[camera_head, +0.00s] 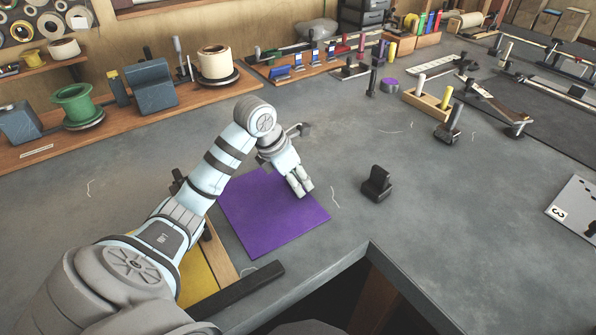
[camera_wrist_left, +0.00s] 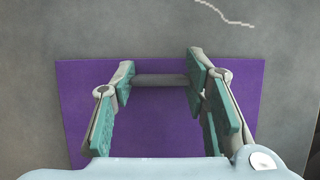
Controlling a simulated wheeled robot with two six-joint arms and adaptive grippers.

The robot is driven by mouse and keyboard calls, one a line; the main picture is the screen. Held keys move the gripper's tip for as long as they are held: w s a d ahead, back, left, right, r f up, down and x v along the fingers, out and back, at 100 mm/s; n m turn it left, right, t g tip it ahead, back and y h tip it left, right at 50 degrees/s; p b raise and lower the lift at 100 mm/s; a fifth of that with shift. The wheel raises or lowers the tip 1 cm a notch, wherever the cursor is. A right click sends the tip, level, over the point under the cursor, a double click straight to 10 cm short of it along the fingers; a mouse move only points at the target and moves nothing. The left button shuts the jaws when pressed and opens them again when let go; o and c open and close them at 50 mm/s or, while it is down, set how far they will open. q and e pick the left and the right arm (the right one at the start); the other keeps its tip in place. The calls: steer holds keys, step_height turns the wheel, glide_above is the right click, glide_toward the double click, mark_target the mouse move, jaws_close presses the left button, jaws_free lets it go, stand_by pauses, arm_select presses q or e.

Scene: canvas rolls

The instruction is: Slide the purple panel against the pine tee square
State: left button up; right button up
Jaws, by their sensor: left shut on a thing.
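The purple panel (camera_head: 265,225) lies flat on the grey worktop; it also shows in the wrist view (camera_wrist_left: 75,110). A pale wooden strip (camera_head: 222,256), apparently the pine tee square, lies left of the panel, partly hidden by my left arm. A narrow gap seems to separate them near the front; behind the arm I cannot tell. My left gripper (camera_head: 300,188) is over the panel's right part, pointing down. In the wrist view its fingers (camera_wrist_left: 165,78) stand apart with a grey bar (camera_wrist_left: 165,80) between their tips, and it is shut on this bar. My right gripper is out of view.
A yellow piece (camera_head: 197,278) lies left of the strip, and a dark bar (camera_head: 240,290) lies near the front edge. A black block (camera_head: 377,184) stands right of the panel. Shelves with spools (camera_head: 75,105) and tools line the back.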

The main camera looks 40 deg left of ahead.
mark_target(295, 199)
arm_select(q)
steer(key=shift+s+d, duration=0.25)
steer(key=shift+s, duration=0.45)
steer(key=shift+s+d, duration=0.3)
steer(key=shift+s, duration=0.35)
steer(key=shift+s+d, duration=0.25)
steer(key=shift+s, duration=0.45)
steer(key=o, duration=1.3)
steer(key=v, duration=1.2)
